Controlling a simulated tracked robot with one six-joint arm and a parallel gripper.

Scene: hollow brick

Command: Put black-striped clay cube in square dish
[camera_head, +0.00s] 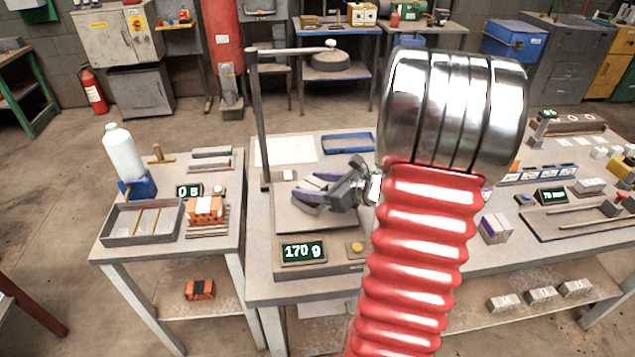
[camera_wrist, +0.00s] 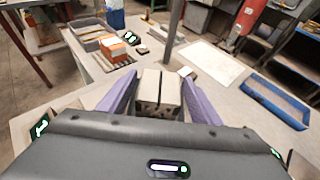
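A pale clay block (camera_wrist: 158,88) with a thin dark stripe on top and dark spots on its near face sits between my gripper's two purple fingers in the wrist view. My gripper (camera_wrist: 158,82) has one finger at each side of it, very close; I cannot tell if they press on it. In the head view my gripper (camera_head: 310,186) is low over the plate of a scale (camera_head: 283,222) that reads 170 g, and the block is hardly visible. A shallow blue-rimmed tray (camera_head: 348,143) lies behind it, also in the wrist view (camera_wrist: 276,103). I cannot make out a square dish for certain.
A thin post (camera_head: 260,120) with a crossbar stands beside the scale. A white sheet (camera_head: 287,150) lies behind. The left table holds a grey tray (camera_head: 112,236), a white bottle (camera_head: 123,150) and an orange brick (camera_head: 204,209). A purple-marked box (camera_head: 495,229) stands at right.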

